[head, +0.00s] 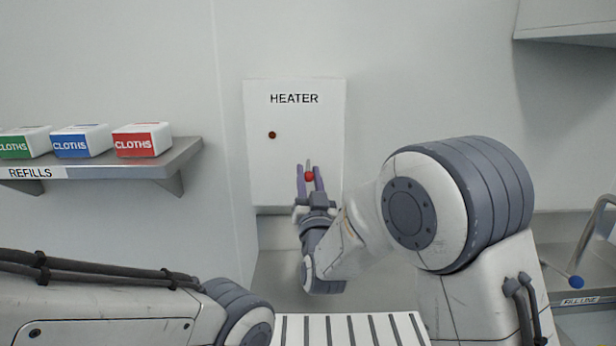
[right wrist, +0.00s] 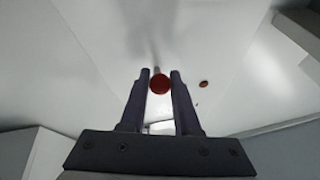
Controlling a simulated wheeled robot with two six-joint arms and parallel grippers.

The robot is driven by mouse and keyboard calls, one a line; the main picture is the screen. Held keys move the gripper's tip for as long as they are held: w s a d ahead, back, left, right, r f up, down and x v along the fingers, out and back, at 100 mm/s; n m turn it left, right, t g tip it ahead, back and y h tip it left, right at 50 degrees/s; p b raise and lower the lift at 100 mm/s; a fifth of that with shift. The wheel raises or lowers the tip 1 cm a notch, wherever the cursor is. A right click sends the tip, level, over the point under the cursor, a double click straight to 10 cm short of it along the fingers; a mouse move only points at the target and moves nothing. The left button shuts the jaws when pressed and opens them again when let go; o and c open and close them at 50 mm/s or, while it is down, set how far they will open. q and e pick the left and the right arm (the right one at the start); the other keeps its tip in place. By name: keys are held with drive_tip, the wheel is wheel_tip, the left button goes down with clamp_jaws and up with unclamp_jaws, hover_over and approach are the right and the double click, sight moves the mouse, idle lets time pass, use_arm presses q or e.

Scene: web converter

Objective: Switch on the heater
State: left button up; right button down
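The heater (head: 260,175) is a white wall box lettered HEATER. A small dark red lamp (head: 272,135) is at its left; it does not look lit. A grey lever with a red ball knob (head: 309,176) stands low on the box, its knob below the stalk's upper end in the head view. My right gripper (head: 311,177) has its two purple fingers on either side of the knob. In the right wrist view the knob (right wrist: 160,84) lies between the open fingertips (right wrist: 161,78); contact is not clear. My left gripper is out of view.
A shelf (head: 185,155) marked REFILLS holds a green, a blue and a red CLOTHS box (head: 142,140) at the left. A white slatted surface (head: 345,330) is below. A cabinet edge (head: 565,32) juts out at upper right. The wall around the heater is clear.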

drive_tip(key=shift+s+r+g+p, duration=0.15)
drive_tip(key=shift+r+g+p, duration=0.3)
drive_tip(key=shift+p, duration=0.45)
wheel_tip(320, 180, up, 2)
drive_tip(key=g+p, duration=0.1)
drive_tip(key=p, duration=0.1)
drive_tip(key=g+p, duration=0.1)
drive_tip(key=p, duration=0.2)
drive_tip(key=g+p, duration=0.1)
drive_tip(key=p, duration=0.1)
drive_tip(key=shift+s+r+g+h, duration=0.1)
drive_tip(key=shift+r+g+h, duration=0.15)
drive_tip(key=shift+g+h, duration=0.1)
drive_tip(key=g+p, duration=0.2)
drive_tip(key=p, duration=0.3)
drive_tip(key=r+g+p, duration=0.1)
drive_tip(key=g+p, duration=0.1)
drive_tip(key=p, duration=0.3)
drive_tip(key=shift+w+r+m+p, duration=0.1)
drive_tip(key=shift+w+m+p, duration=0.1)
drive_tip(key=shift+m+p, duration=0.2)
drive_tip(key=shift+w+g+p, duration=0.1)
drive_tip(key=shift+g+p, duration=0.5)
drive_tip(key=shift+p, duration=0.4)
drive_tip(key=c, duration=0.6)
unclamp_jaws()
drive_tip(key=shift+c, duration=0.2)
